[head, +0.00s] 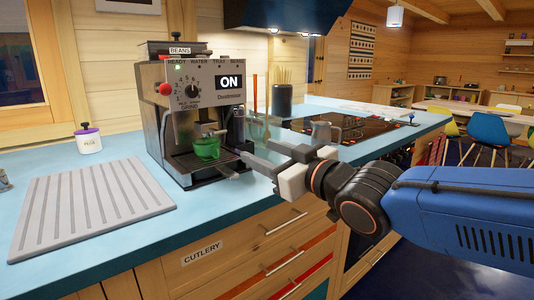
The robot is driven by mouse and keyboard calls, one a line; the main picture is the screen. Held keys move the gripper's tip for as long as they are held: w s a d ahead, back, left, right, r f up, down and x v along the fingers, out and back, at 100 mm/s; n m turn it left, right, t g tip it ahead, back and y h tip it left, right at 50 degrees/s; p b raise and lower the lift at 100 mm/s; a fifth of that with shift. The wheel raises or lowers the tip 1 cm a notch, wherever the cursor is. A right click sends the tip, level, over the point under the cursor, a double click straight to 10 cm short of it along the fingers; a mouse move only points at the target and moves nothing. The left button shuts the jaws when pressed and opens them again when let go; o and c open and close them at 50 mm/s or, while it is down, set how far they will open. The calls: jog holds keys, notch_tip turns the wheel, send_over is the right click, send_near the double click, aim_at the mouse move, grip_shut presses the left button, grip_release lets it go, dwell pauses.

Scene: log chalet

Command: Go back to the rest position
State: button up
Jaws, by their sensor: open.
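My gripper (258,156) is open and empty, at the end of my blue arm, which comes in from the right. Its fingers point left, just to the right of the coffee machine (173,130) and above the front edge of the counter. The machine's display reads ON and a green light shows at READY. A green cup (207,147) stands under the machine's outlet, apart from my gripper in the picture. Whether a fingertip touches the machine's side, I cannot tell.
A ribbed grey drain board (92,204) and a white jar with a purple lid (88,139) are on the blue counter at left. A dark utensil holder (282,100) and a hob (345,128) are behind my gripper. Drawers (265,250) are below. Chairs (488,133) stand at right.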

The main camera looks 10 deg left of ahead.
jog(key=w+d+f+m+h, duration=0.1)
jog(key=d+f+m+h, duration=0.35)
jog(key=d, duration=0.75)
jog(key=w+d+f+m+h, duration=0.15)
jog(key=d+f+h, duration=0.35)
jog(key=d+f, duration=0.55)
jog(key=s+d+f+m+g+h, duration=0.2)
jog(key=s+d+f+m+g, duration=0.1)
jog(key=s+d+f, duration=0.3)
jog(key=s+d+f+m+g+h, duration=0.2)
jog(key=s+d+f, duration=0.5)
jog(key=s+d, duration=0.4)
jog(key=s+m+g, duration=0.1)
jog(key=s+g, duration=0.1)
jog(key=shift+s+d, duration=0.2)
jog(key=shift+s, duration=0.1)
